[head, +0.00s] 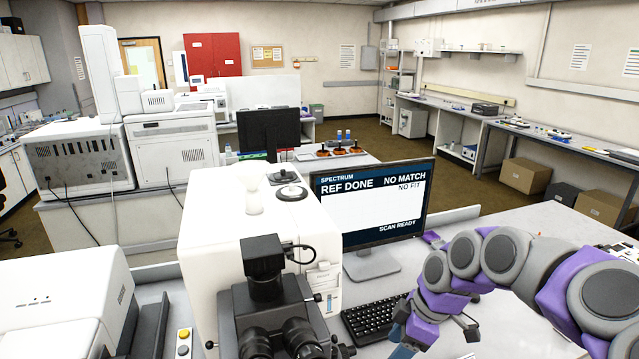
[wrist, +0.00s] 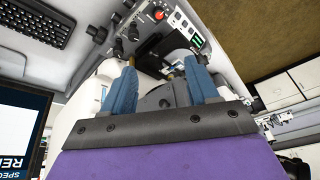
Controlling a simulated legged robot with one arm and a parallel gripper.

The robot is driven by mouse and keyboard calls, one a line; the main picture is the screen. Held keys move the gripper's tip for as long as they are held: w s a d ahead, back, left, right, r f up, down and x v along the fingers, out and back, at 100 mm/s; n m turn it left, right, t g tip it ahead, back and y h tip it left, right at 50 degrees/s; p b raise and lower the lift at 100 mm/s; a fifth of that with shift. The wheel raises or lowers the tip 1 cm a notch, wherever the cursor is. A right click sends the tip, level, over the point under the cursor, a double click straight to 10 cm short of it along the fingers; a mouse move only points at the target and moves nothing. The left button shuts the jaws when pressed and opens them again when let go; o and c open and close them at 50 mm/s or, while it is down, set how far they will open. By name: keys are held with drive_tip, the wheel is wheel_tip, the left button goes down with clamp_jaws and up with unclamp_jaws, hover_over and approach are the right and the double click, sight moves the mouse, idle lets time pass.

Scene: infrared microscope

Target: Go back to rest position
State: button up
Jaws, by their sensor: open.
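My gripper (wrist: 160,85) shows in the wrist view with its two blue fingers apart and nothing between them. In the head view, my gripper (head: 403,350) hangs low at the bottom edge, right of the microscope and in front of the keyboard; its tips are partly cut off. My purple and grey arm is bent and reaches in from the right. The white infrared microscope (head: 215,255) with black eyepieces stands at the centre left. The monitor (head: 372,207) reads "REF DONE", "NO MATCH", "NO FIT" and "SCAN READY".
The black keyboard (head: 372,318) lies between the microscope and my arm; it also shows in the wrist view (wrist: 45,25). A white instrument with buttons (head: 65,300) stands at the left. A side bench (head: 540,135) runs along the right wall. Brown floor lies open behind the monitor.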

drive_tip(key=s+a+r+m+g+h, duration=0.1)
drive_tip(key=s+a+r+m, duration=0.15)
drive_tip(key=s, duration=0.55)
drive_tip(key=s+a+r+m+h, duration=0.1)
drive_tip(key=s+a+m, duration=0.2)
drive_tip(key=s, duration=0.4)
drive_tip(key=s+d+f+m+h, duration=0.1)
drive_tip(key=s+m, duration=0.3)
drive_tip(key=s, duration=0.3)
drive_tip(key=s+d+f+m+g+h, duration=0.1)
drive_tip(key=s+d+f+m, duration=0.1)
drive_tip(key=s+m, duration=0.3)
drive_tip(key=shift+s+d, duration=0.25)
drive_tip(key=shift+s, duration=0.7)
